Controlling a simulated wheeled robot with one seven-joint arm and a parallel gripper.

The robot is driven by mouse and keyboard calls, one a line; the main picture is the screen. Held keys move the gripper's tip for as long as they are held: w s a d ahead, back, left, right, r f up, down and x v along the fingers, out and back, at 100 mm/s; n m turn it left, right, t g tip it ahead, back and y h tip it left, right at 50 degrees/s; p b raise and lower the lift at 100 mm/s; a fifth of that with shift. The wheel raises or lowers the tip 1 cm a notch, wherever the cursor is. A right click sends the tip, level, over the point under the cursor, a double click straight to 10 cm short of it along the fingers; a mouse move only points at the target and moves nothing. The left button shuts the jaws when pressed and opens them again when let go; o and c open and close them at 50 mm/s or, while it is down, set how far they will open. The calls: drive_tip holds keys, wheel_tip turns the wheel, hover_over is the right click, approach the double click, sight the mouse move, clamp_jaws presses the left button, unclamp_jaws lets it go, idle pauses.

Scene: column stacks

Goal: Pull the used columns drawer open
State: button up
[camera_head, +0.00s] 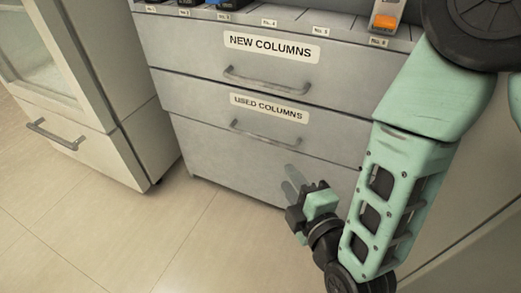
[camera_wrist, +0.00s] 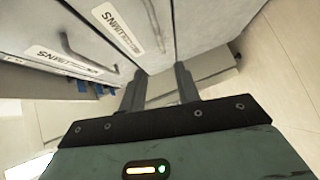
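The used columns drawer (camera_head: 205,107) is a grey front with a label and a curved metal bar handle (camera_head: 265,135), in the middle of the head view. It looks shut, flush with the drawer above. My gripper (camera_head: 292,180) is below and slightly right of that handle, in front of the plain lower panel, apart from the handle. In the wrist view my gripper (camera_wrist: 160,78) has its two dark fingers spread with nothing between them. The used columns drawer (camera_wrist: 157,55) and its handle (camera_wrist: 154,18) show above the fingers there.
The new columns drawer (camera_head: 180,45), with its own handle (camera_head: 265,80), sits directly above. A counter (camera_head: 285,14) with numbered slots and an orange-marked item (camera_head: 386,20) tops it. A pale cabinet (camera_head: 85,140) stands at left. The tiled floor (camera_head: 130,240) in front is clear.

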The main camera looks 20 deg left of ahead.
sight(260, 138)
drive_tip(key=b+x, duration=0.6)
drive_tip(key=x, duration=1)
drive_tip(key=shift+w+a+f, duration=0.15)
drive_tip(key=shift+a+f, duration=0.05)
drive_tip(key=shift+w+a, duration=0.25)
drive_tip(key=shift+w, duration=0.05)
clamp_jaws()
